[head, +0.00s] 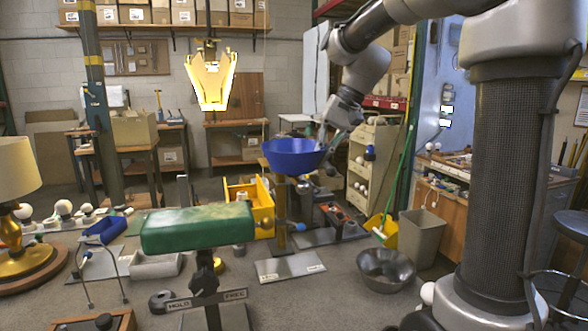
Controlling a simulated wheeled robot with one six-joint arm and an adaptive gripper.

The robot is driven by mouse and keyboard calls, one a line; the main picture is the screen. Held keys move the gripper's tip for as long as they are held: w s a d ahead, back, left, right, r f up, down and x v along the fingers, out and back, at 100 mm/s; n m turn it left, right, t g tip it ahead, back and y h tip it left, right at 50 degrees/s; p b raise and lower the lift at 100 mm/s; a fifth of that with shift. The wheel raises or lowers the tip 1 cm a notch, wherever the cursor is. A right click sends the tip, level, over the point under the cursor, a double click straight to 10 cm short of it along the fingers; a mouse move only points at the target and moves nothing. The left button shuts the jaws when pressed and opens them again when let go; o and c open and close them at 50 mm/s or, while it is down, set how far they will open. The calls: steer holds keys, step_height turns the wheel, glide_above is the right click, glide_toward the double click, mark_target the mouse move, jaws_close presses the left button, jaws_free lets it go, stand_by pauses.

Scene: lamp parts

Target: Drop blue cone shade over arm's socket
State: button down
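The blue cone shade (291,158) is in the middle of the head view, wide rim up and narrow end down. It sits above or on top of a brownish upright post (280,206). Its lower end overlaps the post's top, so I cannot tell whether they touch. No socket can be made out there; the shade may hide it. My gripper (326,138) comes down from the upper right to the shade's right rim. Its fingertips are small and partly hidden at the rim, so I cannot tell whether they grip it.
A green padded block (197,228) on a stand is in front, left of the shade. A yellow bin (262,205) stands behind the post. A metal bowl (386,270) and grey waste bin (421,238) are at right. A lit yellow pendant lamp (211,82) hangs at upper left.

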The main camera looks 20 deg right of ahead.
steer(key=c, duration=1.6)
jaws_free()
steer(key=shift+o, duration=0.2)
steer(key=shift+r, duration=0.1)
steer(key=v, duration=1.1)
steer(key=s+d+f+h, duration=0.2)
steer(key=d+f, duration=0.2)
steer(key=f, duration=0.2)
steer(key=s+f+n+t+h, duration=0.1)
steer(key=s+f, duration=0.4)
steer(key=s, duration=0.5)
steer(key=s+f+n+t+h, duration=0.1)
steer(key=s+f+n, duration=0.1)
steer(key=s+f, duration=0.4)
steer(key=s, duration=0.4)
steer(key=shift+s+d+f+n+t+h, duration=0.15)
steer(key=shift+s+f+n+t+h, duration=0.15)
steer(key=shift+n, duration=0.1)
